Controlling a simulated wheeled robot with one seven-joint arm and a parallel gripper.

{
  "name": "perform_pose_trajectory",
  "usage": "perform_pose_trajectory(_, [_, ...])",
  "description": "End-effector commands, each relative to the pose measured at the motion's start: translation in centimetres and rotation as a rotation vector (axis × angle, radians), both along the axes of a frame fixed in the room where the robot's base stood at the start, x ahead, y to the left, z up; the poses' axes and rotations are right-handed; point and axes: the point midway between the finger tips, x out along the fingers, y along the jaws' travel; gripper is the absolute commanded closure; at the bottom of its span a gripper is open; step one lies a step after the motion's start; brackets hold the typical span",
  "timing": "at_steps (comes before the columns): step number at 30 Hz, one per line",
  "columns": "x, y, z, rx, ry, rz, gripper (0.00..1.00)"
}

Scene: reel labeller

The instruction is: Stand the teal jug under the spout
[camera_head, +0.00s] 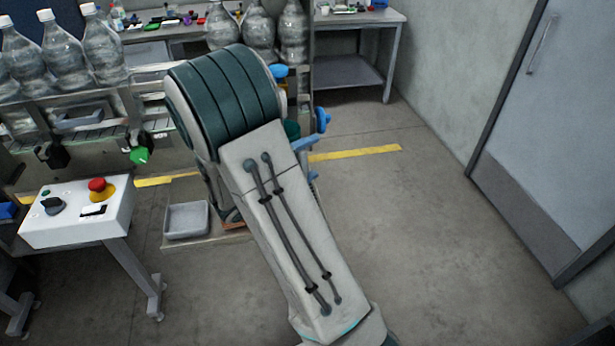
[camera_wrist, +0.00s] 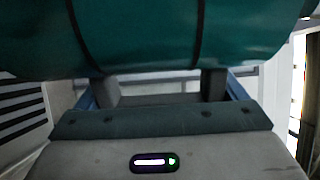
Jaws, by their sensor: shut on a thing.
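The teal jug (camera_wrist: 150,35) fills the top of the wrist view as a large rounded body with two dark bands. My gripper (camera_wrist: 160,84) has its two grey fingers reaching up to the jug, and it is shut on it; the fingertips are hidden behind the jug. In the head view a small patch of the jug (camera_head: 291,130) shows past my arm, beside blue parts of my gripper (camera_head: 312,142). My arm hides most of both. I cannot make out a spout for certain. A tap with a green handle (camera_head: 140,156) is on the machine at the left.
Several clear bottles (camera_head: 62,50) stand along the machine. A white control box (camera_head: 75,212) with a red button stands at left. A grey tray (camera_head: 187,220) lies low beside my arm. A bench (camera_head: 365,19) stands at the back. The floor at right is clear up to the grey door (camera_head: 550,130).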

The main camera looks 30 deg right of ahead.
Motion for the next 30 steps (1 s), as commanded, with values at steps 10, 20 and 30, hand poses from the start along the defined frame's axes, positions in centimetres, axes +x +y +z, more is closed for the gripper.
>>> perform_pose_trajectory(10, [-0.2, 0.1, -3.2, 0.0, 0.002, 0.002, 0.4])
perform_pose_trajectory(20, [0.0, 0.1, -6.4, 0.0, 0.002, 0.001, 0.4])
perform_pose_trajectory(30, [0.2, 0.0, -6.9, 0.0, 0.0, 0.002, 0.4])
